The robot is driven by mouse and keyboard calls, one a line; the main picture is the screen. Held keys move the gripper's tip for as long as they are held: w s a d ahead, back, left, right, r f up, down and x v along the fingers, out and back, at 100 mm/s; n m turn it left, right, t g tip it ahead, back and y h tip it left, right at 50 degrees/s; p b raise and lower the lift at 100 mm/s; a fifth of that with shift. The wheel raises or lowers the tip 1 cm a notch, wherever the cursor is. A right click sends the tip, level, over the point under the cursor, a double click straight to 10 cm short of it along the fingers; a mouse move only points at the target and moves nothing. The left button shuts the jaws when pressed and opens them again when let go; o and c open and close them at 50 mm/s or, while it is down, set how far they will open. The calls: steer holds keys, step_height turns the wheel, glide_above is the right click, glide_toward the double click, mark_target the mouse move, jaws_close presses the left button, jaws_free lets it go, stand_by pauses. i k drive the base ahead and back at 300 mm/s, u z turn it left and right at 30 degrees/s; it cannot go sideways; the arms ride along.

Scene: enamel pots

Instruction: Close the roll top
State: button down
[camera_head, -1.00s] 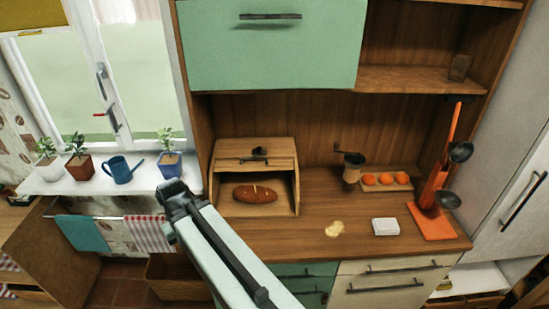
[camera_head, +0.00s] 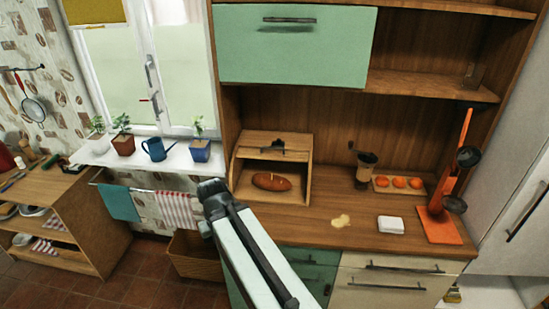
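The roll top is the wooden slatted front of a bread box (camera_head: 240,178) on the counter. It is rolled up, and its dark handle (camera_head: 276,147) shows near the top. The box front is open. A brown loaf (camera_head: 271,182) lies inside. My gripper (camera_head: 212,190) is at the end of my pale arm, in front of and to the left of the box, apart from it. Its fingers are too small and dark to tell whether they are open or shut.
The wooden counter (camera_head: 310,217) holds a coffee grinder (camera_head: 366,168), a tray of oranges, a white block (camera_head: 390,225) and an orange stand (camera_head: 440,228) to the right. A windowsill with a blue watering can (camera_head: 157,149) is at left. A green cabinet door (camera_head: 291,48) hangs above.

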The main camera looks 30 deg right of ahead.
mark_target(262, 153)
steer(key=u, duration=1.85)
steer(key=k, duration=1)
steer(key=z, duration=0.75)
steer(key=i, duration=1)
steer(key=u, duration=0.05)
